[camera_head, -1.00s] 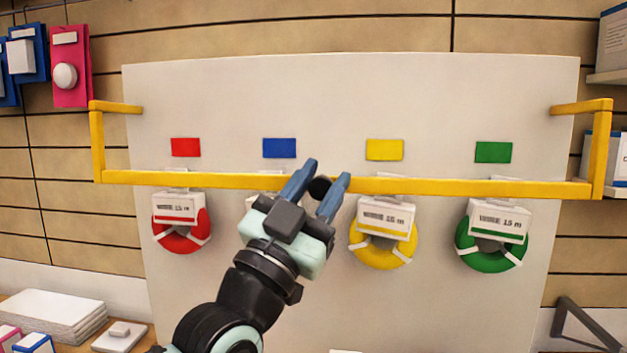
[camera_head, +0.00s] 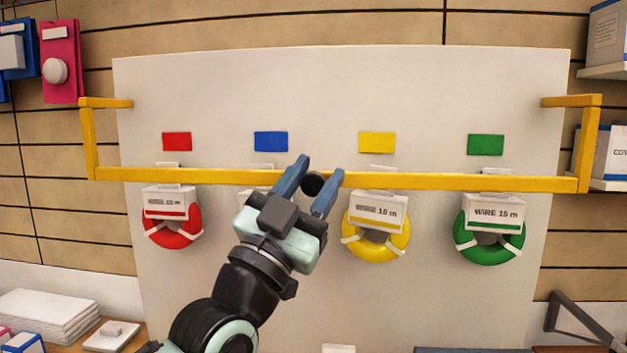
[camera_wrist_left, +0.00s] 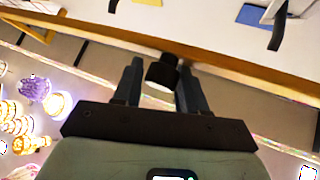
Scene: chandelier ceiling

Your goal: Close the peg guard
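The peg guard is a yellow bar frame (camera_head: 450,182) that stands out from a pale board. Its front bar crosses in front of the hanging wire coils, and its side arms reach back to the board. A black knob (camera_head: 314,184) sits near the middle of the bar. My left gripper (camera_head: 320,168) has one finger on each side of this knob, with almost no gap visible. The wrist view shows the knob (camera_wrist_left: 162,72) snug between the fingers (camera_wrist_left: 162,85), with the bar (camera_wrist_left: 250,82) behind. My right gripper is not in view.
Red (camera_head: 172,228), yellow (camera_head: 376,240) and green (camera_head: 490,243) wire coils with white labels hang on the board (camera_head: 330,85). My left arm hides most of another position under the blue marker (camera_head: 271,141). White papers (camera_head: 45,314) lie on the surface at lower left.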

